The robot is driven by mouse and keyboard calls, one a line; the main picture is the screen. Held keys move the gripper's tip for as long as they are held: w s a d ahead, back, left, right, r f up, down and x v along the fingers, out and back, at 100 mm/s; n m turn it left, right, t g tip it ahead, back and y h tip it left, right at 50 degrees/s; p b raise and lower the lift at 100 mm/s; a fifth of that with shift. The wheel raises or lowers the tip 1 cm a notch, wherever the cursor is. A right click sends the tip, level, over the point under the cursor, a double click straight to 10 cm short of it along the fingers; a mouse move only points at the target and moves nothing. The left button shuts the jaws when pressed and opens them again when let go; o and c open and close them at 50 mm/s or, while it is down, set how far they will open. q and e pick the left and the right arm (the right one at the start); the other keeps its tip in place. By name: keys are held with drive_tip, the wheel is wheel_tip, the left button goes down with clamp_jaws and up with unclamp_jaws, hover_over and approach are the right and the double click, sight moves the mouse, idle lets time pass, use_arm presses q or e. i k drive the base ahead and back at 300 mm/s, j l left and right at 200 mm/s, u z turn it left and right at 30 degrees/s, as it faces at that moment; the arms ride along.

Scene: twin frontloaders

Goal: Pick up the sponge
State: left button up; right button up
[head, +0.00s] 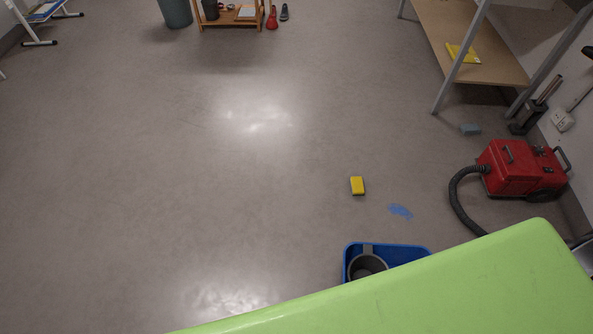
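The sponge (357,186), a small yellow block with a darker side edge, lies on the grey floor right of the middle of the head view. Nothing touches it. A blue smear (400,211) is on the floor just to its lower right. Neither of my grippers shows in the head view, so whether they are open or shut is hidden.
A large green surface (460,285) fills the lower right and partly hides a blue bin (347,262) with a grey cup-like part. A red vacuum (513,168) with a black hose stands right. A shelf (480,62) is upper right. Floor at left is clear.

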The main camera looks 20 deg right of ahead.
sight(357, 184)
drive_tip(key=i+j+u, duration=0.2)
drive_tip(key=i+j, duration=0.15)
drive_tip(key=i, duration=0.15)
drive_tip(key=i+j+u, duration=0.25)
drive_tip(key=i, duration=0.25)
drive_tip(key=i+l+z, duration=0.1)
drive_tip(key=i+z, duration=0.9)
drive_tip(key=z, duration=0.15)
drive_tip(key=i+j+z, duration=0.2)
drive_tip(key=z, duration=0.15)
drive_tip(key=i+j, duration=0.05)
drive_tip(key=i, duration=0.05)
